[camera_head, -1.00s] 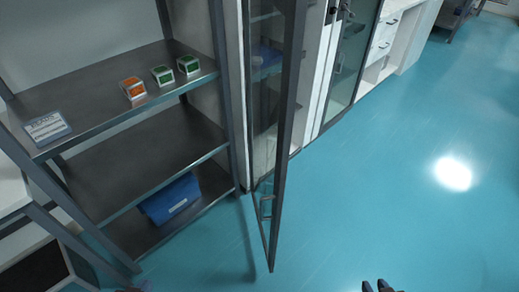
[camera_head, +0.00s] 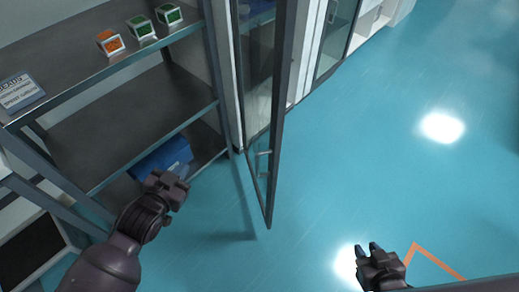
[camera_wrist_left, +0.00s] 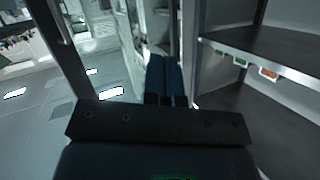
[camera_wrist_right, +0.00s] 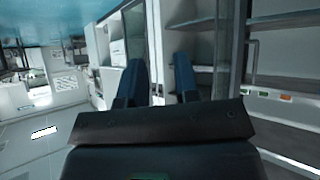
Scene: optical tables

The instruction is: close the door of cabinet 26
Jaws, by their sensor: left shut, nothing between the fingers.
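The cabinet door (camera_head: 276,120) is a tall glass panel in a dark frame. It stands open in the head view, jutting out over the floor, with a bar handle (camera_head: 263,160) near its lower end. No cabinet number is readable. My left gripper (camera_head: 172,184) is left of the door, apart from it, in front of the shelf rack; its fingers (camera_wrist_left: 165,98) are together and empty. My right gripper (camera_head: 369,250) is low and right of the door, over the floor, clear of it. Its fingers (camera_wrist_right: 160,88) are spread with nothing between them.
A metal shelf rack (camera_head: 120,125) stands left of the door, with an orange box (camera_head: 110,43) and two green boxes (camera_head: 142,27) on its upper shelf. A blue bin (camera_head: 160,160) is lower down. Open blue floor (camera_head: 400,150) lies to the right.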

